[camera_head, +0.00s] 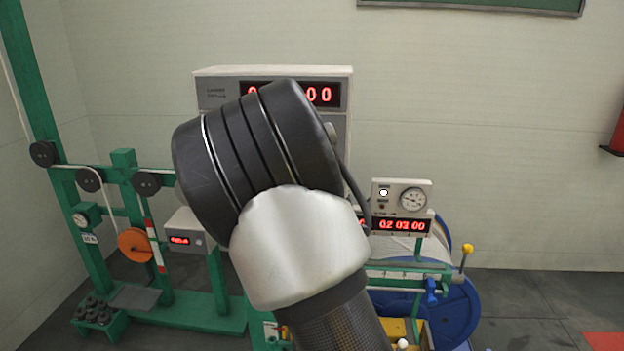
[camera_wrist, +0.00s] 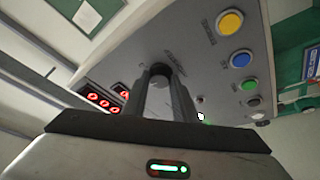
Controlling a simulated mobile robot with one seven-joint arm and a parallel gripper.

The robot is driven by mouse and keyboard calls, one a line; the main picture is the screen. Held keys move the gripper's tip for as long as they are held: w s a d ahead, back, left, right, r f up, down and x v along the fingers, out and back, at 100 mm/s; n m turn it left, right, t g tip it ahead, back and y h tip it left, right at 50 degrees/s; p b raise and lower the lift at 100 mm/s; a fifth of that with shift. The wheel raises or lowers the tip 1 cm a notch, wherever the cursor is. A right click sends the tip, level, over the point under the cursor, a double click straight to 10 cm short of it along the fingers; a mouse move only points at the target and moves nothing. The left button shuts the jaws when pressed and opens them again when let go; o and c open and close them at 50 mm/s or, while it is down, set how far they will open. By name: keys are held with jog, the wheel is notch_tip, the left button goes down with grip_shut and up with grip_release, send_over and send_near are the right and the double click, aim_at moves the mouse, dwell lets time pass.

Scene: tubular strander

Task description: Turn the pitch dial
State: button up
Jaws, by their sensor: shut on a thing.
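My gripper (camera_wrist: 160,78) reaches up to the grey control panel (camera_wrist: 215,85) in the wrist view. Its two dark fingers are closed around a small dark knob (camera_wrist: 161,69), which looks like the pitch dial. The fingers cover most of it, so its pointer and angle cannot be read. A small label sits just above it, too blurred to read. In the head view, my arm hides the gripper and the dial. The white cabinet (camera_head: 212,92) with a red digit display shows behind my arm.
In the wrist view, yellow (camera_wrist: 230,22), blue (camera_wrist: 240,59) and green (camera_wrist: 250,84) buttons line the panel right of my fingers. A red display (camera_wrist: 104,102) lies left. In the head view, a gauge box (camera_head: 412,197) and blue reel (camera_head: 462,310) stand right, green frame (camera_head: 50,115) left.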

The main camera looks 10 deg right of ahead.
jog(key=shift+d+r+n+g+y, duration=0.1)
jog(key=shift+n+g+y, duration=0.25)
jog(key=shift+n, duration=0.85)
jog(key=shift+y, duration=0.25)
jog(key=o, duration=1)
jog(key=shift+o, duration=0.2)
